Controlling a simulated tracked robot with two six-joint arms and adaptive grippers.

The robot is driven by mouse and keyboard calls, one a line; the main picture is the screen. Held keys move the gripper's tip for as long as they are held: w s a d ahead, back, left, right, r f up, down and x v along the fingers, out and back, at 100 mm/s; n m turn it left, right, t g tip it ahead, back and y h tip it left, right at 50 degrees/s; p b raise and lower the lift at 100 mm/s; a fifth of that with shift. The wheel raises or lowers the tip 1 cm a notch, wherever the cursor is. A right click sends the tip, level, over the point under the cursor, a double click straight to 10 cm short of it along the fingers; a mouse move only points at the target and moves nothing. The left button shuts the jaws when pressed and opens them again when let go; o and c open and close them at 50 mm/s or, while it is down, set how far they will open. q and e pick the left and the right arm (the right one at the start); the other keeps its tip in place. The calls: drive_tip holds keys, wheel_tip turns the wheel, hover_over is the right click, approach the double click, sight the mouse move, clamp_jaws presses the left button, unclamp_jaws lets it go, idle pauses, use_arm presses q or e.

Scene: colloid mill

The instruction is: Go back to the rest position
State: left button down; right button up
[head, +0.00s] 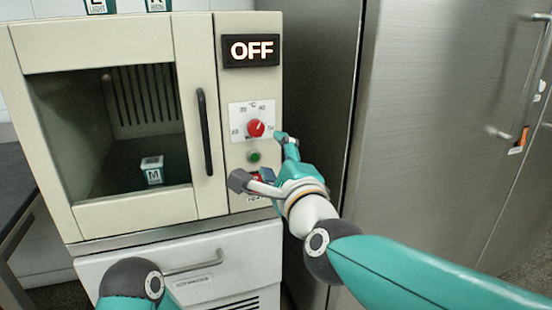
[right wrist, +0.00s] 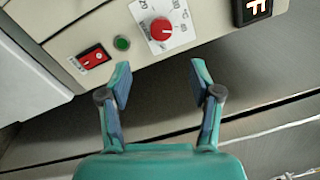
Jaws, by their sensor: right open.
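My right gripper (head: 262,160) is open and empty in front of the control panel of a cream cabinet (head: 120,28). In the right wrist view its two fingers (right wrist: 160,77) are spread apart, with nothing between them. Beyond the fingertips are a red dial (right wrist: 162,29), a green button (right wrist: 122,43) and a red rocker switch (right wrist: 94,57). In the head view, the red dial (head: 256,128) and green button (head: 254,157) are clear, while the gripper partly hides the switch. The display (head: 251,50) reads OFF. My left gripper is out of view; only part of that arm shows at the bottom left.
The cabinet door with its black handle (head: 204,132) is shut. A small box marked M (head: 152,171) stands inside behind the window. A white drawer unit (head: 235,255) is below. Large steel doors (head: 445,130) stand close on the right.

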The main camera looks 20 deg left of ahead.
drive_tip(key=shift+s, duration=0.15)
drive_tip(key=w+d+f+n+g+h, duration=0.15)
drive_tip(key=d+f, duration=0.35)
drive_tip(key=f, duration=0.8)
drive_tip(key=d+f+n+g+h, duration=0.2)
drive_tip(key=d+f+n+g, duration=0.15)
drive_tip(key=f, duration=0.85)
drive_tip(key=d+f+n+g+h, duration=0.15)
drive_tip(key=d+f, duration=0.45)
drive_tip(key=f, duration=0.7)
drive_tip(key=s+d+f+n+g+h, duration=0.1)
drive_tip(key=s+d+f+n+g, duration=0.15)
drive_tip(key=s+f, duration=0.35)
drive_tip(key=s+d+f+n+g, duration=0.1)
drive_tip(key=s+d+f, duration=0.25)
drive_tip(key=f, duration=0.45)
drive_tip(key=s+d+f+n+g, duration=0.25)
drive_tip(key=s+f, duration=0.25)
drive_tip(key=s, duration=0.4)
drive_tip(key=s+d+f+n+g, duration=0.1)
drive_tip(key=s+d+f+g, duration=0.25)
drive_tip(key=s, duration=0.45)
wheel_tip(320, 180, up, 30)
drive_tip(key=p, duration=3)
drive_tip(key=shift+a+f+t, duration=0.2)
drive_tip(key=shift+a+t, duration=0.2)
drive_tip(key=shift+s+f, duration=0.1)
